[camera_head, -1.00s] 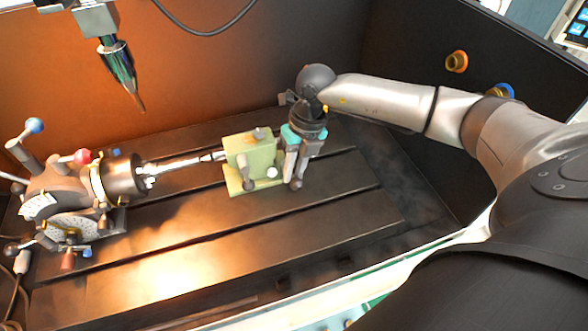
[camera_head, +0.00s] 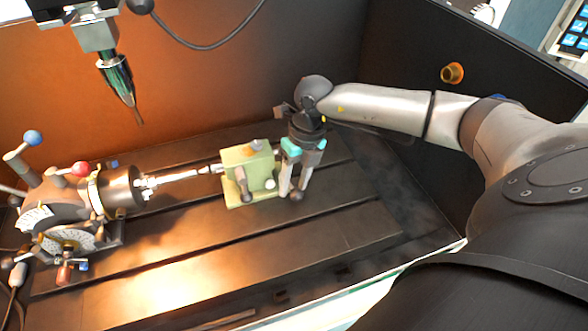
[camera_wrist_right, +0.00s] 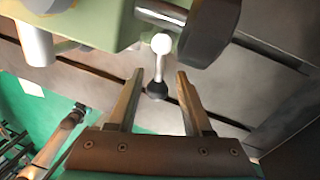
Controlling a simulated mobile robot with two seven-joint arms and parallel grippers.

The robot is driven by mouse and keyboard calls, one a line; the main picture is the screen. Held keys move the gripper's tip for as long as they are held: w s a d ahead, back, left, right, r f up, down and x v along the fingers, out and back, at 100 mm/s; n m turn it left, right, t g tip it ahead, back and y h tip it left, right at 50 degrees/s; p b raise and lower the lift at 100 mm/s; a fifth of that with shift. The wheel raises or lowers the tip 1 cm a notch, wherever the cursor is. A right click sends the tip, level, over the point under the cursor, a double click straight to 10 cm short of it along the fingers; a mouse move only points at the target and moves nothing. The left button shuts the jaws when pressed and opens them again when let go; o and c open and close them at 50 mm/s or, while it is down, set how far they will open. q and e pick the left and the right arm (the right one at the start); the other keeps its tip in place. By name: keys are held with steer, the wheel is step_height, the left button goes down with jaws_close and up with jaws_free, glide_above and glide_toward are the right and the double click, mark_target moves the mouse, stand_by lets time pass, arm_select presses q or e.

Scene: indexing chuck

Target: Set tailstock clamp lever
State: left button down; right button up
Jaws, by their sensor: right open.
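The green tailstock block (camera_head: 240,188) stands on the slotted table, at the right end of the bright shaft. In the right wrist view, part of the green tailstock (camera_wrist_right: 100,22) fills the top left. There a short lever (camera_wrist_right: 159,66) with a pale ball at its upper end and a dark knob at its lower end shows between the two fingertips. My right gripper (camera_head: 293,188) is open at the tailstock's right side, fingers pointing down; the wrist view shows its fingers (camera_wrist_right: 158,82) apart on either side of the lever's dark knob. Contact cannot be told. My left gripper is not in view.
The indexing chuck (camera_head: 115,188) with several levers stands at the left of the slotted table (camera_head: 300,235). A spindle with a pointed tool (camera_head: 118,78) hangs above at upper left. A dark wall (camera_head: 400,40) stands behind my right arm. The front table area is clear.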

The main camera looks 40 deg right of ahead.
steer(key=shift+r, duration=0.1)
step_height(320, 180, up, 15)
steer(key=d+p, duration=0.1)
steer(key=d, duration=0.2)
steer(key=shift+s+f, duration=0.2)
stand_by(0.5)
